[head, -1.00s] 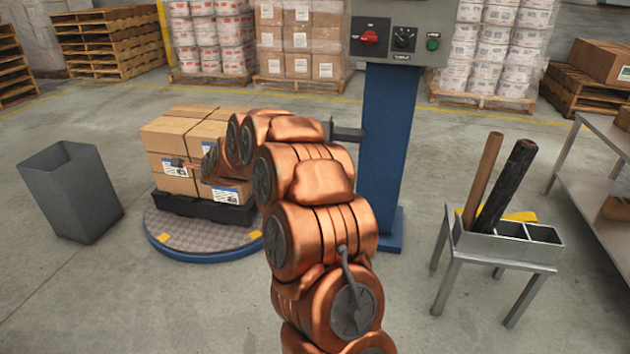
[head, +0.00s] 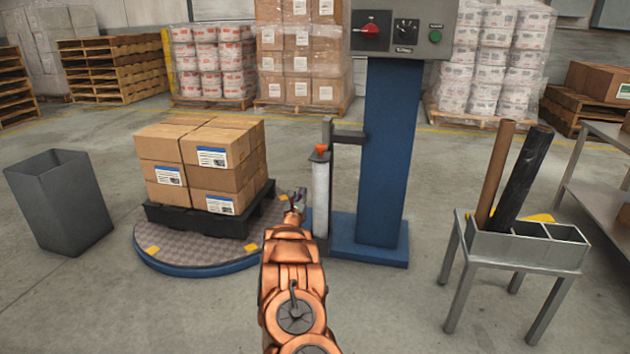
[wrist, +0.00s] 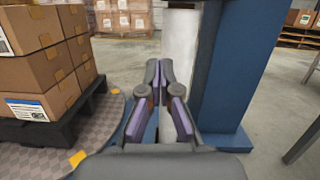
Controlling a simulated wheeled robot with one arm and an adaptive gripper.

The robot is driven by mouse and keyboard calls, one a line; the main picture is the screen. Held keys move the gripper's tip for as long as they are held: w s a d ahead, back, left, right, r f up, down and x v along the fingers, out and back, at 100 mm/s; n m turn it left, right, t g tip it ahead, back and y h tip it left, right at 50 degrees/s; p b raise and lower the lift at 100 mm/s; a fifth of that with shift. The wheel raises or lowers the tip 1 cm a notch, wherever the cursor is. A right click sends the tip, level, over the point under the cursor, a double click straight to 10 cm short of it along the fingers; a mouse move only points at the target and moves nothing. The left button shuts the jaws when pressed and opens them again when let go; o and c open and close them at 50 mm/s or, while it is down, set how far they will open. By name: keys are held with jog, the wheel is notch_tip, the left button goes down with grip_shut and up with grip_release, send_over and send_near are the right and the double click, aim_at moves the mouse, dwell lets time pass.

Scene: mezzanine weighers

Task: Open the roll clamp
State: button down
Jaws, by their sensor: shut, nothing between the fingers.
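The roll clamp (head: 321,150) shows as a small orange piece at the top of an upright white film roll (head: 321,198), beside the blue column. I cannot tell from its look whether it is open or closed. In the wrist view the roll (wrist: 180,50) stands straight ahead, just beyond the fingers, and the clamp is out of sight above. My gripper (head: 297,197) is low, near the lower left side of the roll and well below the clamp. In the wrist view my gripper (wrist: 164,72) has its fingers together with nothing between them.
The blue column (head: 385,150) carries a control panel (head: 400,30) with red and green controls. Boxes (head: 200,160) on a black pallet (head: 230,222) stand on the round turntable (head: 200,268) at left. A grey bin (head: 60,205) is further left; a small table (head: 520,255) stands right.

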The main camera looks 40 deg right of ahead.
jog(key=s+d+f+m+h, duration=0.1)
jog(key=s+d, duration=0.1)
jog(key=b, duration=0.3)
send_near(315, 169)
jog(key=shift+w+d, duration=0.6)
jog(key=shift+d, duration=0.95)
jog(key=shift+w+d+f, duration=0.15)
jog(key=shift+d+f, duration=0.2)
jog(key=shift+d, duration=0.15)
jog(key=shift+b+x, duration=0.45)
jog(key=shift+x, duration=0.4)
jog(key=shift+w+d+r, duration=0.1)
jog(key=shift+w, duration=0.1)
jog(key=shift+r+b, duration=0.9)
jog(key=shift+r, duration=1.15)
